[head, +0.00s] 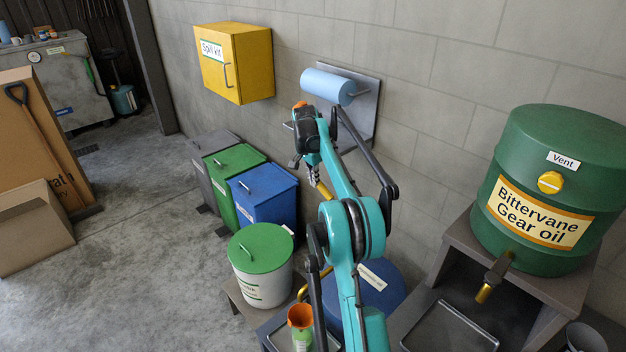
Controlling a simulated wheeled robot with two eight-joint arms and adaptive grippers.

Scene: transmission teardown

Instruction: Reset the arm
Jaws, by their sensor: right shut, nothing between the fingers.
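My right arm, teal and black, rises from the bottom centre of the head view and bends at a large round joint. Its far end is in front of the grey wall, below the blue paper roll. My right gripper (313,176) is small and partly masked by the arm; it is shut and empty, apart from the bins and the drum. My left gripper is out of view.
A green gear oil drum (540,165) with a brass tap stands on a stand at right. A green-lidded bucket (261,268), blue bin (266,203) and green bin (232,175) stand left of my arm. A yellow spill kit cabinet (243,62) and blue roll (327,86) hang on the wall.

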